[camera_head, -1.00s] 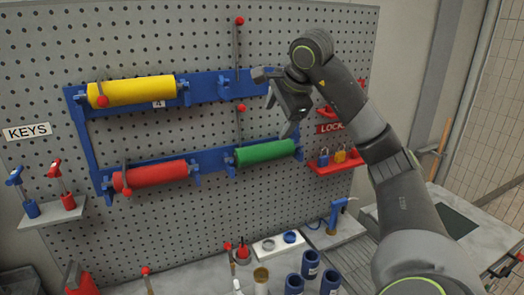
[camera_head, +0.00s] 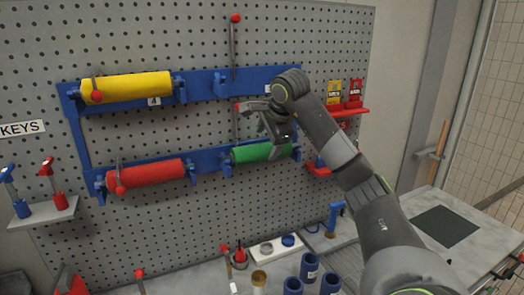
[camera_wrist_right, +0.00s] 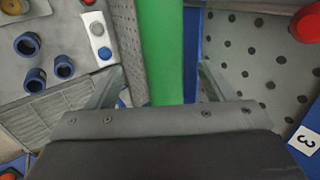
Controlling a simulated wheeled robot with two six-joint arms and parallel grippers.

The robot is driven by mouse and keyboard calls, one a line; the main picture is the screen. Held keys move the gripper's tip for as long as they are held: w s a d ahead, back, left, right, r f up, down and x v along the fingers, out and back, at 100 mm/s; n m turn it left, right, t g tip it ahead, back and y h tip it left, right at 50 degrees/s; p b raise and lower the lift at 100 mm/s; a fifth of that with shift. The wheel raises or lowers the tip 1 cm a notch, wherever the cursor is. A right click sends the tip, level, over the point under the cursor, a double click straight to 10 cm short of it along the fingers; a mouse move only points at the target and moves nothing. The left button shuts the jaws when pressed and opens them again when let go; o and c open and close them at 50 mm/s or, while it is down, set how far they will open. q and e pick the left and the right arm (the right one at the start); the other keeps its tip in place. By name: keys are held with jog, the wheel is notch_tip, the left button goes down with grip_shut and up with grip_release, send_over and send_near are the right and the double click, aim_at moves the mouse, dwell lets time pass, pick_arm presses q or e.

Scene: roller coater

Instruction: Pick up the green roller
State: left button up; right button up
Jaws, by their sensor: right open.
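The green roller (camera_head: 252,153) lies in the lower right holder of the blue rack (camera_head: 208,158) on the pegboard. In the right wrist view the green roller (camera_wrist_right: 161,50) runs up the picture between the two fingers. My right gripper (camera_head: 277,146) is at the roller's right half in the head view and hides part of it. In the right wrist view my right gripper (camera_wrist_right: 160,85) is open, with a finger on either side of the roller. I cannot tell whether the fingers touch it. My left gripper is out of view.
A yellow roller (camera_head: 127,87) and a red roller (camera_head: 145,173) sit in other holders of the rack. A red lock shelf (camera_head: 318,171) is close to the right of my gripper. Several blue cups (camera_head: 310,265) stand on the bench below.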

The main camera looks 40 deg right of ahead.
aim_at(264, 146)
jog(key=shift+w+d+f+p, duration=0.15)
jog(key=shift+w+f+p, duration=0.2)
jog(key=shift+p, duration=0.25)
jog(key=p+x, duration=0.2)
jog(key=x, duration=0.1)
jog(key=shift+w+d+f+p, duration=0.2)
jog(key=shift+w+f+p, duration=0.05)
jog(key=shift+w+p, duration=0.05)
jog(key=shift+w+f, duration=0.1)
jog(key=shift+f, duration=0.2)
jog(key=shift+c, duration=0.2)
jog(key=shift+r, duration=0.1)
jog(key=c, duration=0.9)
